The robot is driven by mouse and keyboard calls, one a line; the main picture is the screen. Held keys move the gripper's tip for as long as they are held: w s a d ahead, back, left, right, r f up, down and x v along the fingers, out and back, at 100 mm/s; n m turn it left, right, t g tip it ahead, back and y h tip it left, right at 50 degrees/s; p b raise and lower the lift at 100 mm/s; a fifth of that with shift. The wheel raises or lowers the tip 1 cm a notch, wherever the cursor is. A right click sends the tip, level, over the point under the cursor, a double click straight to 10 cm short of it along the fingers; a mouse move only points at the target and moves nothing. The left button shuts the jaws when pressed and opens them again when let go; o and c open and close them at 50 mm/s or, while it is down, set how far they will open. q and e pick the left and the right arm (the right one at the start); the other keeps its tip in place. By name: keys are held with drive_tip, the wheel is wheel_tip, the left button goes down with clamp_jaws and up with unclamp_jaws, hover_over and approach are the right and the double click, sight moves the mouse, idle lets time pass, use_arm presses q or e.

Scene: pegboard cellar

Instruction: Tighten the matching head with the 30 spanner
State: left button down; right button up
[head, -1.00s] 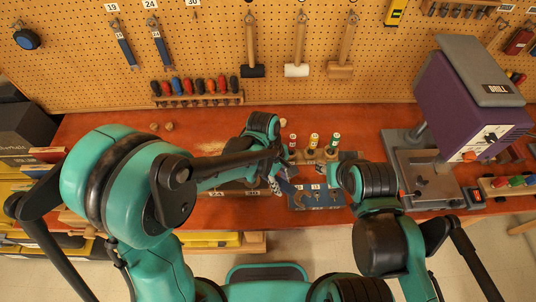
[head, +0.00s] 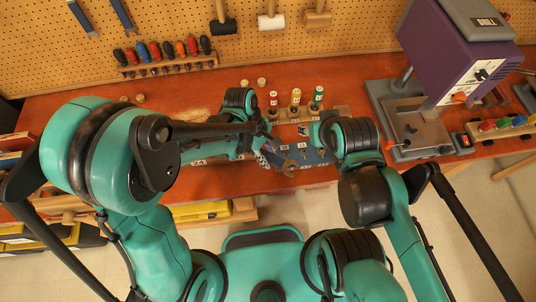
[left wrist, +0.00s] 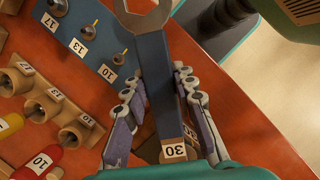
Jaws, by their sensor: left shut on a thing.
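The spanner (left wrist: 155,70) has a blue shaft and a grey head at the top of the left wrist view; a white 30 label shows at its lower end. My left gripper (left wrist: 158,80) is shut on its shaft, one finger each side. It also shows small in the head view (head: 266,142), beside the blue plate (head: 312,156). In the left wrist view this plate (left wrist: 84,20) carries small heads labelled 17, 13 and 10. A head labelled 30 cannot be made out. My right gripper (head: 316,133) is near the plate's right side; its fingers are too small to read.
A wooden block (left wrist: 40,88) with labelled round sockets lies next to the plate. The purple drill press (head: 450,50) stands at right. A screwdriver rack (head: 168,66) is at the back; the bench's back left is mostly clear.

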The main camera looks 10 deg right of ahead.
use_arm(q)
drive_tip(key=shift+f+b, duration=0.95)
drive_tip(key=shift+f, duration=0.05)
idle(0.7)
drive_tip(key=shift+s+a, duration=0.1)
drive_tip(key=shift+s+a+f+m+b, duration=0.1)
drive_tip(key=shift+s+a+m+b, duration=0.3)
drive_tip(key=shift+s+a+m, duration=0.45)
drive_tip(key=shift+s+a+m+g+y+b, duration=0.3)
drive_tip(key=shift+s+a+m, duration=0.35)
drive_tip(key=shift+m, duration=0.4)
drive_tip(key=shift+s+a+m+g+y+b, duration=0.15)
drive_tip(key=shift+s+a+m+y, duration=0.25)
drive_tip(key=shift+a+m, duration=0.5)
drive_tip(key=shift+s+a+m+y, duration=0.15)
drive_tip(key=shift+s+a+m, duration=0.05)
drive_tip(key=shift+a+m, duration=0.35)
drive_tip(key=shift+s+a+m+y, duration=0.15)
drive_tip(key=shift+s+a+m, duration=0.05)
drive_tip(key=shift+a+m, duration=0.3)
drive_tip(key=shift+s+a+m+g+y+b, duration=0.15)
drive_tip(key=shift+a+m+y+b, duration=0.1)
drive_tip(key=shift+a+m, duration=0.7)
drive_tip(key=shift+a+m+g+y+b, duration=0.1)
drive_tip(key=shift+a+m+y+b, duration=0.15)
drive_tip(key=shift+a+m, duration=0.65)
drive_tip(key=shift+d, duration=0.25)
drive_tip(key=shift+d+n, duration=0.2)
drive_tip(key=shift+n, duration=0.2)
